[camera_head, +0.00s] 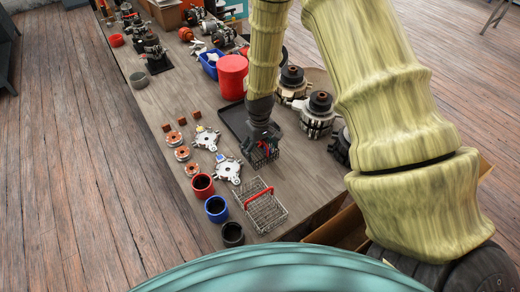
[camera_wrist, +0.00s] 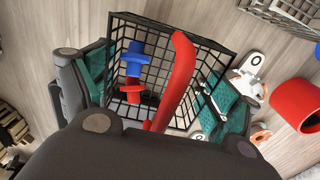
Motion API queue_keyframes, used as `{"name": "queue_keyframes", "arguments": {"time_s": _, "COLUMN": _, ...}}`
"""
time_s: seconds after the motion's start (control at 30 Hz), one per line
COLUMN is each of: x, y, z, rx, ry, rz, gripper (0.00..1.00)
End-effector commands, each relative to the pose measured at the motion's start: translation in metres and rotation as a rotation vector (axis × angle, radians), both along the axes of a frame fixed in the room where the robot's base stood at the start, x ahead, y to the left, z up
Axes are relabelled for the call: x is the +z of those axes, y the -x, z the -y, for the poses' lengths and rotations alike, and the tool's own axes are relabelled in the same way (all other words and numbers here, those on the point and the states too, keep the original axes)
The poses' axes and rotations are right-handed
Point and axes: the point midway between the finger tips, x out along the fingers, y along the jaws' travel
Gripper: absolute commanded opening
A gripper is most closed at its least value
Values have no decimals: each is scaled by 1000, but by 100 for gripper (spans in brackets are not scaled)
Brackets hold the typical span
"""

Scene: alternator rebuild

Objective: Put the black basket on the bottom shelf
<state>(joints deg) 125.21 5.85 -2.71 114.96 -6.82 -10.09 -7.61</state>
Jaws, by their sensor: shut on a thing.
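The black basket (camera_head: 265,153) is a small wire-mesh basket at my gripper on the workbench, right of the metal plates in the head view. In the wrist view the black basket (camera_wrist: 180,45) has a red handle (camera_wrist: 178,80). A blue part (camera_wrist: 135,58) and a red part (camera_wrist: 131,93) show inside it. My gripper (camera_head: 263,138) points down and is shut on the basket, with its teal-padded fingers at opposite sides in the wrist view. I cannot tell whether the basket touches the bench. No bottom shelf can be made out.
A silver wire basket (camera_head: 265,208) with a red handle stands just in front. Red, blue and black cups (camera_head: 216,208) line the bench's left edge. A black tray (camera_head: 236,119) lies behind, alternator parts (camera_head: 318,113) to the right. The wooden floor at left is clear.

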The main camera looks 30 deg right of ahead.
Motion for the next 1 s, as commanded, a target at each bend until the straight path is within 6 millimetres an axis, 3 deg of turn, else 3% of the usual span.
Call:
{"name": "queue_keyframes", "arguments": {"time_s": 0.2, "x": -14, "y": 0, "z": 0, "rx": 0, "ry": 0, "rz": -1, "gripper": 62}}
{"name": "queue_keyframes", "arguments": {"time_s": 0.63, "x": -19, "y": 0, "z": 0, "rx": 0, "ry": 0, "rz": 0, "gripper": 62}}
{"name": "queue_keyframes", "arguments": {"time_s": 0.67, "x": -18, "y": 0, "z": 0, "rx": 0, "ry": 0, "rz": 0, "gripper": 92}}
{"name": "queue_keyframes", "arguments": {"time_s": 0.7, "x": -18, "y": 0, "z": 0, "rx": 0, "ry": 0, "rz": 0, "gripper": 100}}
{"name": "queue_keyframes", "arguments": {"time_s": 1.0, "x": -18, "y": 0, "z": 0, "rx": 0, "ry": 0, "rz": 0, "gripper": 100}}
